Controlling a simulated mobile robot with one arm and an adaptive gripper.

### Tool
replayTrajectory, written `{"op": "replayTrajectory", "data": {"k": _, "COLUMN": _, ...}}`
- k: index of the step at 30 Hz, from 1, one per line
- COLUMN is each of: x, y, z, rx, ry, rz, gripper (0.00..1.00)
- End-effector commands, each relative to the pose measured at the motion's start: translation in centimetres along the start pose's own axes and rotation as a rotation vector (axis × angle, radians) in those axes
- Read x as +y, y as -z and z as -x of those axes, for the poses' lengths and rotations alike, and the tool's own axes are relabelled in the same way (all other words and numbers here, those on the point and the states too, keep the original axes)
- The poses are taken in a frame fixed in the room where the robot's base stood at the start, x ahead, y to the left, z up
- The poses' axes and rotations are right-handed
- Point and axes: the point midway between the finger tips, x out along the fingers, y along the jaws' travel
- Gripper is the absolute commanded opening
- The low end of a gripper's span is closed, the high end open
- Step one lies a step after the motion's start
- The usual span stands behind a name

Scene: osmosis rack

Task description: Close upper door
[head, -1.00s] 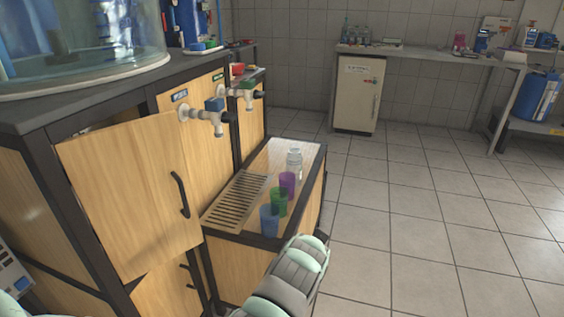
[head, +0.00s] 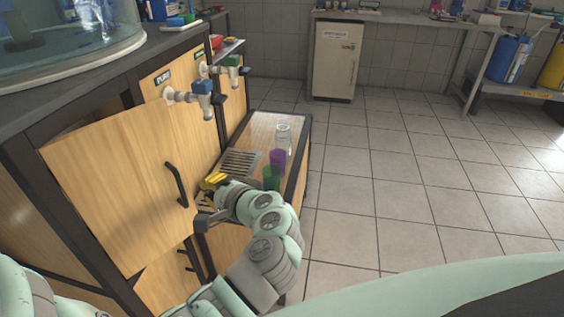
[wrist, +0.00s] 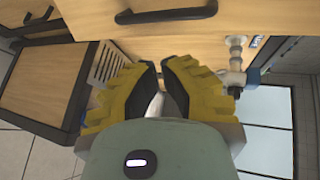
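The upper door (head: 110,185) is a pale wood panel with a black bar handle (head: 176,185); it stands partly open, with a dark gap along its top. The door also fills the top of the wrist view (wrist: 250,15), with its handle (wrist: 165,14) near the upper edge. My gripper (head: 211,181) is just right of the door's free edge, beside the handle. In the wrist view its yellow fingers (wrist: 159,66) have their dark tips nearly together, with nothing seen held. I cannot tell whether they touch the door.
Taps (head: 200,95) stick out above the gripper. A side bench holds a drip grille (head: 240,162), purple cup (head: 277,160), green cup (head: 271,177) and clear bottle (head: 283,138). A lower door (head: 165,285) sits beneath. The tiled floor (head: 390,190) on the right is clear.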

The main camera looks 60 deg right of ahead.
Motion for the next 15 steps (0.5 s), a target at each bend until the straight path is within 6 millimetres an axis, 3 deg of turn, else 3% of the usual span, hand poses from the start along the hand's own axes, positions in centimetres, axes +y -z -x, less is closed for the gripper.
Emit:
{"op": "replayTrajectory", "data": {"k": 6, "x": 0.0, "y": -0.2, "z": -4.6, "rx": -0.007, "ry": -0.002, "rz": 0.0, "gripper": 0.0}}
{"op": "replayTrajectory", "data": {"k": 15, "x": -1.1, "y": -0.1, "z": -7.7, "rx": -0.004, "ry": -0.003, "rz": 0.001, "gripper": 0.0}}
